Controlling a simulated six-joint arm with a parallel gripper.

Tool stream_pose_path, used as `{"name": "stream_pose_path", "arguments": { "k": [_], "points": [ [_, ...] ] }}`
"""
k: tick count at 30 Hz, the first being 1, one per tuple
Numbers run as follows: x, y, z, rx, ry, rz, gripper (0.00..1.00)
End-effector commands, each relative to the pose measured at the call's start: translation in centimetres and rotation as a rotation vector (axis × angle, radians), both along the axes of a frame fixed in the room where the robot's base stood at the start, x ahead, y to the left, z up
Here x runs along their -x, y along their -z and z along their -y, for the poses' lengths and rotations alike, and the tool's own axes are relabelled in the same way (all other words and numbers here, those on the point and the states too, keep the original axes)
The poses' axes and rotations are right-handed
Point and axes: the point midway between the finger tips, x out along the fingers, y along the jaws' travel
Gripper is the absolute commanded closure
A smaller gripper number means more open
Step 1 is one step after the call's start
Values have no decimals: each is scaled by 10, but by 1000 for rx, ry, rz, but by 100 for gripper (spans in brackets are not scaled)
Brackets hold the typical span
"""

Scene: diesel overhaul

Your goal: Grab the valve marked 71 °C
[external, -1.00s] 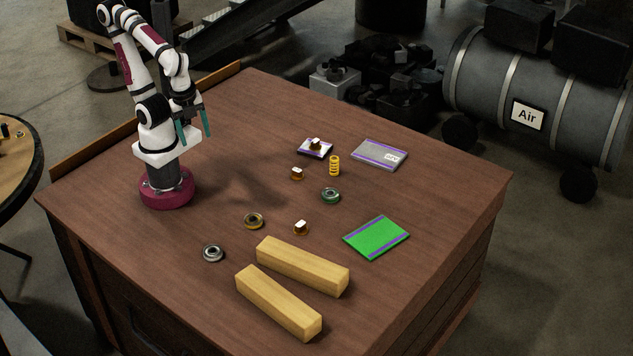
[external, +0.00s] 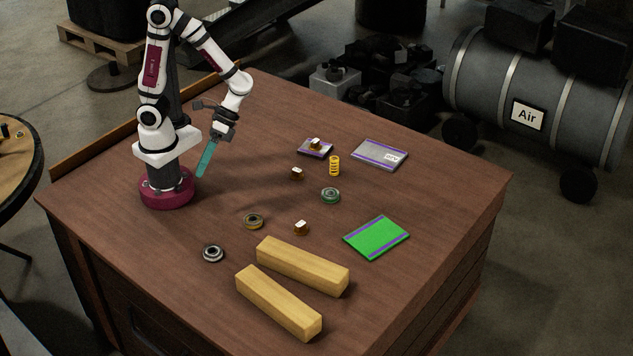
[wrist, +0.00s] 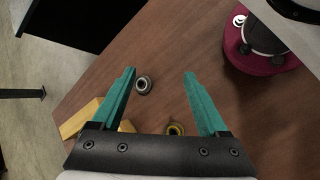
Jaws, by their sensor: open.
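Three small brownish parts with white tops look like the valves. One valve (external: 316,143) sits on a small purple-and-white plate, another valve (external: 297,173) stands on the bare table just in front of it, and a third valve (external: 301,228) stands near the wooden blocks. Their markings are too small to read, so I cannot tell which is 71 °C. My gripper (external: 203,166) is open and empty above the table near my base, left of all three. In the wrist view its teal fingers (wrist: 159,74) are spread, with no valve visible between them.
A grey ring (external: 213,253) and a gold ring (external: 254,221) lie in front; both show in the wrist view. A green ring (external: 330,195), yellow spring (external: 334,166), grey plate (external: 379,154), green plate (external: 376,237) and two wooden blocks (external: 302,266) (external: 278,302) occupy the table.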

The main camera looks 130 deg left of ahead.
Motion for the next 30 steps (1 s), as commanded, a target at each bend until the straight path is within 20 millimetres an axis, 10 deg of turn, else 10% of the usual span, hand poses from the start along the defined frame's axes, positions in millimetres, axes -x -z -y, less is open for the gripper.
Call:
{"name": "stream_pose_path", "arguments": {
  "k": [5, 9, 12, 30],
  "points": [
    [-83, 57, -94, 466, -984, -226, 23],
    [-92, 103, -170, 696, -1457, -309, 23],
    [-90, 119, -192, 765, -1591, -331, 23],
    [-194, 168, -141, 770, -1603, -333, 23]
  ]
}}
